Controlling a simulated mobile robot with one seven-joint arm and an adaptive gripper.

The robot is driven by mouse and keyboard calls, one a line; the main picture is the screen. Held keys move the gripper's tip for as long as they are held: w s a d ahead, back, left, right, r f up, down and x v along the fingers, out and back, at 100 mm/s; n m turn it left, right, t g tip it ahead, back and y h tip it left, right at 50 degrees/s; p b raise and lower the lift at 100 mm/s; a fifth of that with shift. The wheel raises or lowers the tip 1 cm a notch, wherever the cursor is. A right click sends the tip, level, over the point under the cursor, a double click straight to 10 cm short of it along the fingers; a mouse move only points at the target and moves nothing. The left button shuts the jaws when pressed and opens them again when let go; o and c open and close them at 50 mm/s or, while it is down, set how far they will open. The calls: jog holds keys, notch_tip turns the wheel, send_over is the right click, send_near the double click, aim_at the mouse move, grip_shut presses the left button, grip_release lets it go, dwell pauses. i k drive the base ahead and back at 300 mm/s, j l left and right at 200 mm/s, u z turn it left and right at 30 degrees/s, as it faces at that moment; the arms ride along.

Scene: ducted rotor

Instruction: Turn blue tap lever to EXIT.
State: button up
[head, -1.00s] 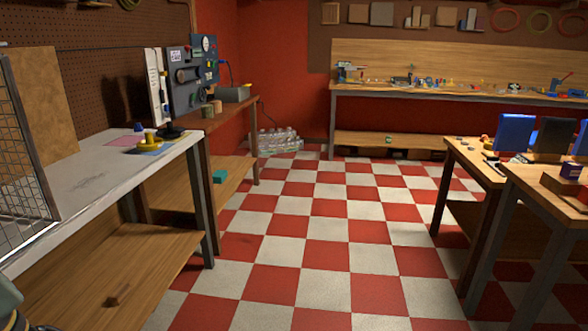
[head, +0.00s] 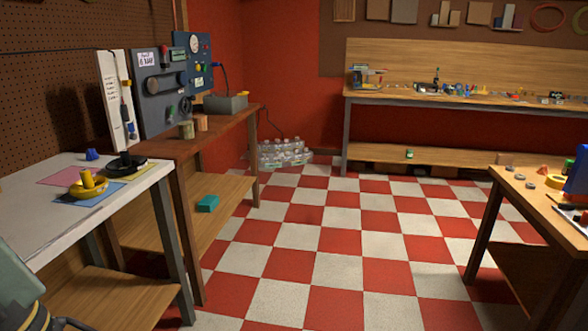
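I cannot make out a blue tap lever or an EXIT mark from here. A dark grey panel (head: 161,87) with labels, a round bar and dark knobs stands on the wooden bench at the left. Beside it is a blue panel (head: 193,61) with a white gauge and small yellow and red parts. A white board (head: 117,100) with small blue and dark parts stands on the panel's left. The labels are too small to read. Part of my arm shows at the bottom left corner; my gripper's fingertips are not in view.
A pale table (head: 45,215) at the left holds yellow and black round pieces on coloured sheets. The wooden bench (head: 225,121) adjoins it. Bottles (head: 284,153) stand by the back wall. A table (head: 540,200) stands at right. The checkered floor (head: 330,245) between is clear.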

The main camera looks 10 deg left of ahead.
aim_at(131, 126)
jog(key=i+l+u, duration=0.15)
jog(key=i, duration=0.55)
jog(key=i+l+u, duration=0.2)
jog(key=i, duration=0.5)
jog(key=i+j+u, duration=0.15)
jog(key=i+u, duration=0.3)
jog(key=i, duration=0.15)
jog(key=i+u, duration=0.4)
jog(key=i, duration=0.2)
jog(key=l, duration=0.05)
